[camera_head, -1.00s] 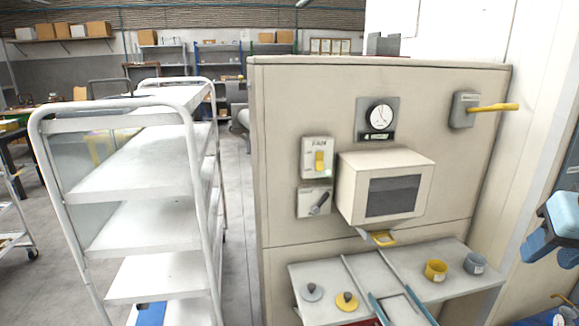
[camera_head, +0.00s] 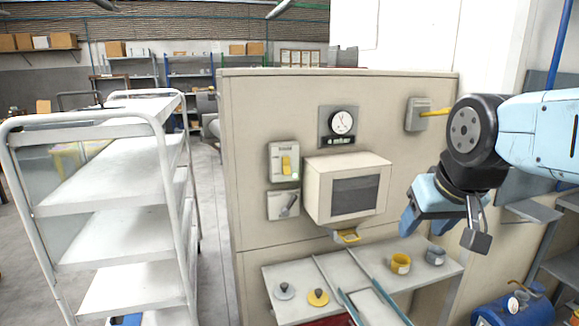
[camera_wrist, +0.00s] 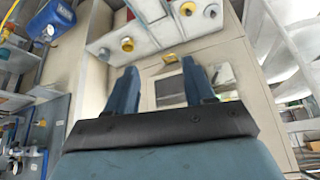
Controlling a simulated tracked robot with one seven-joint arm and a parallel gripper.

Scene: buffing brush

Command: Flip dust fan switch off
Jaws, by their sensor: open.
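A beige cabinet panel (camera_head: 240,130) stands ahead. It carries a white box with a yellow switch handle (camera_head: 286,165), upright, and below it a plate with a grey lever (camera_head: 288,206), tilted up to the right. A grey box with a yellow lever (camera_head: 433,113) pointing right sits at the upper right. I cannot read the labels, so which one is the dust fan switch is unclear. My gripper (camera_head: 410,222) is open and empty, in front of the panel's right part and apart from the switches. In the wrist view its two blue fingers (camera_wrist: 162,82) are spread.
A boxy housing with a dark window (camera_head: 355,195) sticks out right of the switches, under a round gauge (camera_head: 342,122). A shelf below (camera_head: 335,270) holds knobs and a yellow cup (camera_head: 400,263). A white rack cart (camera_head: 100,190) stands left. A blue tank (camera_head: 515,308) is lower right.

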